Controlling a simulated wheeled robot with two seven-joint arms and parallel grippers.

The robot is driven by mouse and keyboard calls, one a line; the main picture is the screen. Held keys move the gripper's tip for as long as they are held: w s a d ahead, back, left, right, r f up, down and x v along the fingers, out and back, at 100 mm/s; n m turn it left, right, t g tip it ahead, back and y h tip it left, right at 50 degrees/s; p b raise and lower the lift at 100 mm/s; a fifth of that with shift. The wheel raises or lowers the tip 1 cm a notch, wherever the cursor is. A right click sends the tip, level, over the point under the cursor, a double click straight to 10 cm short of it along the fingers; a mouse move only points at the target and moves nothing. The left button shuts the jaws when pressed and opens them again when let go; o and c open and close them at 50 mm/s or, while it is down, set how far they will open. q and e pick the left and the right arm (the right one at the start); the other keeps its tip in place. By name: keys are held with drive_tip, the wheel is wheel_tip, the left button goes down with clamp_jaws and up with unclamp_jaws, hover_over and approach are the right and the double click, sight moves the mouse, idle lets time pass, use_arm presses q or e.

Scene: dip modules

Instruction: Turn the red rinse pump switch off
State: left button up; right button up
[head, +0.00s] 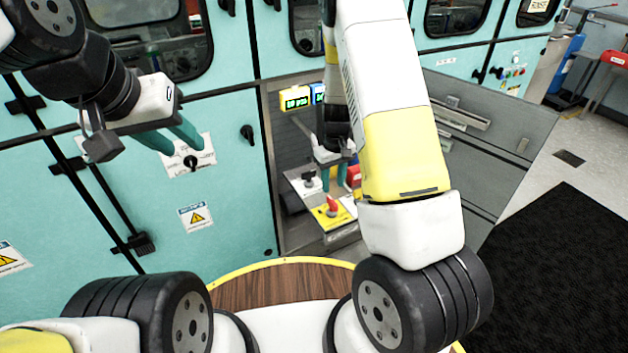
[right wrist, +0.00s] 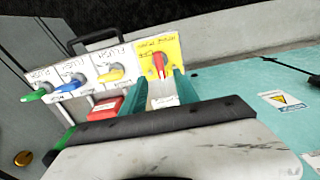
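The red rinse pump switch (head: 332,205) is a red knob on a yellow plate (head: 325,217), on a panel inside the open cabinet bay. In the right wrist view the red knob (right wrist: 159,62) stands upright on its yellow plate (right wrist: 172,46). My right gripper (head: 335,180) is in the bay just above the panel. Its two teal fingers are spread, with the knob just beyond and between the fingertips in the wrist view (right wrist: 160,80). I cannot tell whether they touch it. My left gripper (head: 170,138) is open and empty in front of the teal doors.
Green (right wrist: 34,95), blue (right wrist: 73,79) and yellow (right wrist: 111,76) switches sit in a row beside the yellow plate. A red box (right wrist: 106,108) is close to one finger. A yellow-framed display (head: 297,98) hangs above. The open metal door (head: 490,130) stands at the right.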

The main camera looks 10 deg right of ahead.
sight(333, 201)
wheel_tip(333, 201, down, 7)
drive_tip(key=shift+f, duration=0.15)
idle(0.4)
clamp_jaws()
